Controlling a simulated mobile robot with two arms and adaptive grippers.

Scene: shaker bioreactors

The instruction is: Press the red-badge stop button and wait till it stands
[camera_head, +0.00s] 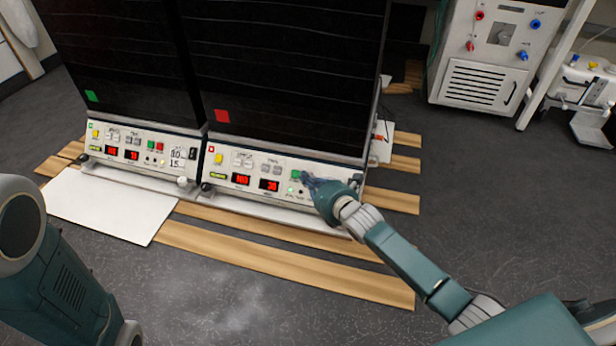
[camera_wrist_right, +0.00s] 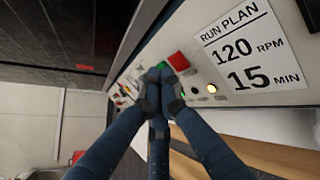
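The red-badge shaker is the right one of two dark-fronted units, with a red square badge (camera_head: 222,116) on its front and a white control panel (camera_head: 225,172) below. My right gripper (camera_head: 314,184) is at the right end of this panel and hides part of it, including the stop button in the head view. In the right wrist view the red button (camera_wrist_right: 179,61) shows just beyond the fingertips, beside a green button (camera_wrist_right: 161,65). The fingers (camera_wrist_right: 158,82) are together and hold nothing visible. I cannot tell whether they touch a button. My left gripper is out of view.
The green-badge shaker (camera_head: 91,96) stands at left with a similar panel. A run plan label (camera_wrist_right: 245,45) reads 120 RPM, 15 MIN. A lamp (camera_wrist_right: 211,88) glows near it. Red displays (camera_head: 269,184) are lit. A white cabinet (camera_head: 482,85) stands at right; open dark floor lies in front.

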